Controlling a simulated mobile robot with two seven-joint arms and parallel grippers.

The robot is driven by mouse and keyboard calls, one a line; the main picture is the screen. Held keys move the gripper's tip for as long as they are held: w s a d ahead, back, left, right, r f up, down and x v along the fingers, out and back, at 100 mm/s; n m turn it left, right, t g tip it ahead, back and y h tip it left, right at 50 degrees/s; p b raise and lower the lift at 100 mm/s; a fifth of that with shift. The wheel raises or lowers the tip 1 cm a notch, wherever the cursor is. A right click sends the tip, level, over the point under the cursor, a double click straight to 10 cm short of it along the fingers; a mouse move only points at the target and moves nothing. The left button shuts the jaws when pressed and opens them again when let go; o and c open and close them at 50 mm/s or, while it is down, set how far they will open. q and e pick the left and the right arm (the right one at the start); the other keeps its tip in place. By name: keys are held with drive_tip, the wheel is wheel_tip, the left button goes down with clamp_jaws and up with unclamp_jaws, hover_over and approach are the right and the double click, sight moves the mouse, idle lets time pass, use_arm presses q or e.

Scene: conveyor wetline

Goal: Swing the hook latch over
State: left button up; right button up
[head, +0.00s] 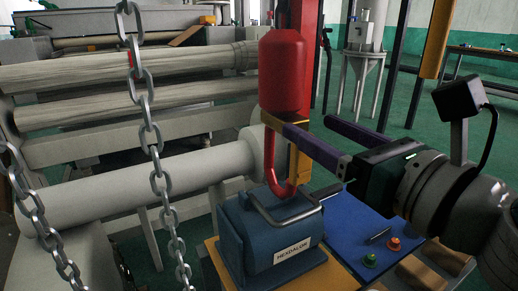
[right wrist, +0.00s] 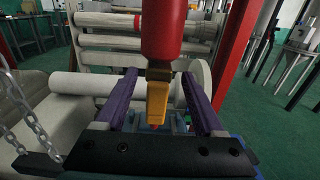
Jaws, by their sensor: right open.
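A red crane hook (head: 270,165) hangs from a red block (head: 286,75) in the head view. Its orange-yellow latch (head: 299,166) is beside the hook's opening; it also shows in the right wrist view (right wrist: 157,101). The hook's lower bend is at the bar handle (head: 262,208) of a blue box (head: 270,245) labelled HEXDALOR; I cannot tell whether it is under the bar. My right gripper (head: 308,129) is open, its purple fingers on either side of the latch in the right wrist view. Contact cannot be told. My left gripper is not in view.
Steel chains (head: 149,135) hang at the left before large pale rollers (head: 130,185). A blue control panel (head: 345,230) with green and orange buttons lies right of the box. A red post (right wrist: 238,50) stands right of the hook. Green floor is open behind.

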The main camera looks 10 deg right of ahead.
drive_tip(key=b+v, duration=0.1)
drive_tip(key=v, duration=0.6)
idle(0.4)
